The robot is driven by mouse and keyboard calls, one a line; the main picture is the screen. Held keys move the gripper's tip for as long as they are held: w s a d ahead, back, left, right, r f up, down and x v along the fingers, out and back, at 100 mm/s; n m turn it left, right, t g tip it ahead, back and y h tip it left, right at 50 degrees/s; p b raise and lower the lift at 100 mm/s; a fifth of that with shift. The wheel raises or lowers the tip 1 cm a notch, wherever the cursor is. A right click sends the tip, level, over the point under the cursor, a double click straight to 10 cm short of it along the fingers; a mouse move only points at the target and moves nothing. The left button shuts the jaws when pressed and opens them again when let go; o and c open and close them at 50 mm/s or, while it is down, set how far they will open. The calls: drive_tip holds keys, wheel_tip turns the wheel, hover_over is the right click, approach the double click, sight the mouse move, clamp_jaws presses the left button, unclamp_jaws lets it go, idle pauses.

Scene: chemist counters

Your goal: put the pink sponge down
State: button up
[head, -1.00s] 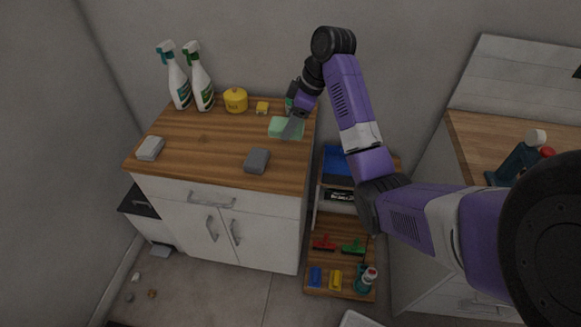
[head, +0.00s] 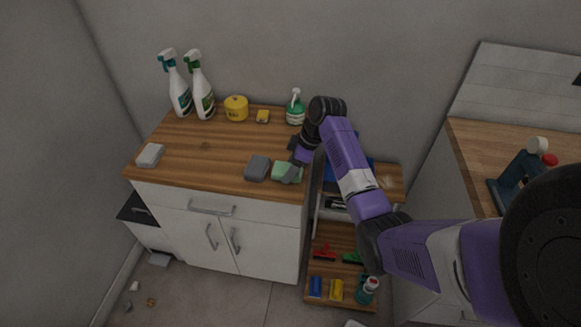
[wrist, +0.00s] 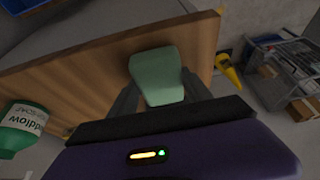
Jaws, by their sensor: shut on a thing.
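No pink sponge shows in these views. My gripper (wrist: 158,88) is shut on a pale green sponge (wrist: 157,76), with a finger on each side of it in the wrist view. In the head view the green sponge (head: 286,171) is at the front right corner of the wooden counter (head: 215,150), just right of a dark grey sponge (head: 257,168). My gripper (head: 291,176) partly covers its right side. I cannot tell whether the green sponge touches the counter top. A light grey sponge (head: 150,155) lies at the counter's left end.
Two spray bottles (head: 178,88), a yellow tub (head: 236,108), a small yellow sponge (head: 262,116) and a green bottle (head: 295,110) stand along the back. The counter's middle is clear. A lower shelf unit (head: 385,180) with brushes stands to the right.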

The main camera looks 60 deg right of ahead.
drive_tip(key=shift+f, duration=0.2)
drive_tip(key=o, duration=1.3)
drive_tip(key=v, duration=1.2)
drive_tip(key=shift+d+r, duration=0.1)
drive_tip(key=shift+r, duration=0.15)
